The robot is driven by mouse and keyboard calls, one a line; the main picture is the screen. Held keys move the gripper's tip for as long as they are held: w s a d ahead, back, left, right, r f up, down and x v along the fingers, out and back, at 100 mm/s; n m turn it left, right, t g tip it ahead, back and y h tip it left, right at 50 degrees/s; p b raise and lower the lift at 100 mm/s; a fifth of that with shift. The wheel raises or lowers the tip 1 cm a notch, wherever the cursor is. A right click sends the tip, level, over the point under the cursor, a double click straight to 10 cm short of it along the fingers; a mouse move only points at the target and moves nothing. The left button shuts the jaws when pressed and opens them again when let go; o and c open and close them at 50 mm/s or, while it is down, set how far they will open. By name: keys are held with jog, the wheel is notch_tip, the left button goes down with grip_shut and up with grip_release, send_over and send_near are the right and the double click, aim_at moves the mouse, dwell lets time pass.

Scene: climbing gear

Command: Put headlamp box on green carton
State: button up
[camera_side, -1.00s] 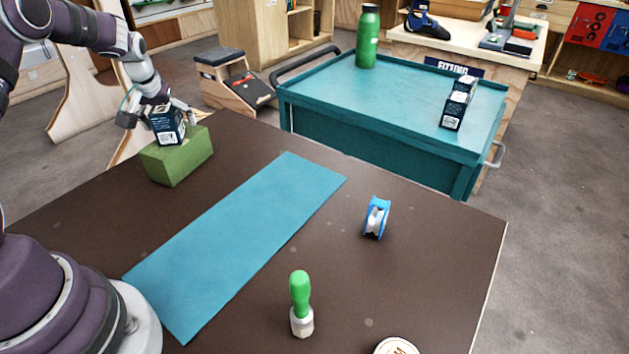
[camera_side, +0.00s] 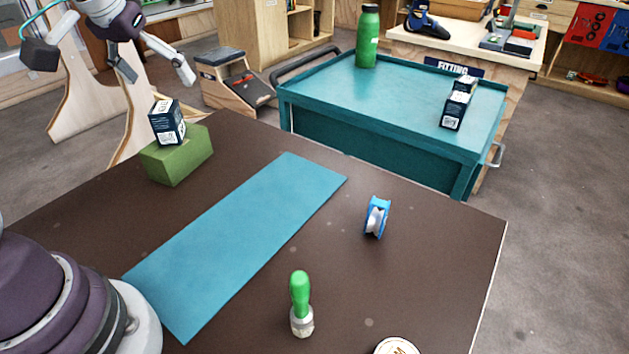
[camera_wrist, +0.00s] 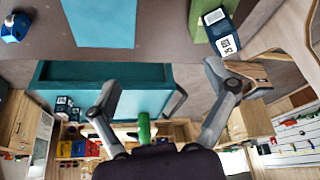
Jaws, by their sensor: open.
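The headlamp box (camera_side: 167,122), dark navy with white panels, stands upright on top of the green carton (camera_side: 178,160), near the carton's left part. The carton sits at the far left of the dark table. In the wrist view the box (camera_wrist: 222,30) shows at the top right, with part of the green carton (camera_wrist: 197,22) beside it. My gripper (camera_side: 160,76) is open and empty above the box and clear of it. In the wrist view its two fingers (camera_wrist: 163,82) are spread wide with nothing between them.
A teal mat (camera_side: 240,235) lies across the table (camera_side: 430,265). Similar dark boxes (camera_side: 456,106) and a green bottle (camera_side: 367,38) stand on the teal cart (camera_side: 400,90) behind.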

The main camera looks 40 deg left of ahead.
jog(key=s+d+f+m+t+h, duration=0.1)
jog(key=s+d+f+m, duration=0.1)
jog(key=s+d+m, duration=0.3)
jog(key=s+d, duration=0.3)
jog(key=d, duration=0.1)
jog(key=shift+s+h, duration=0.3)
jog(key=shift+h, duration=0.1)
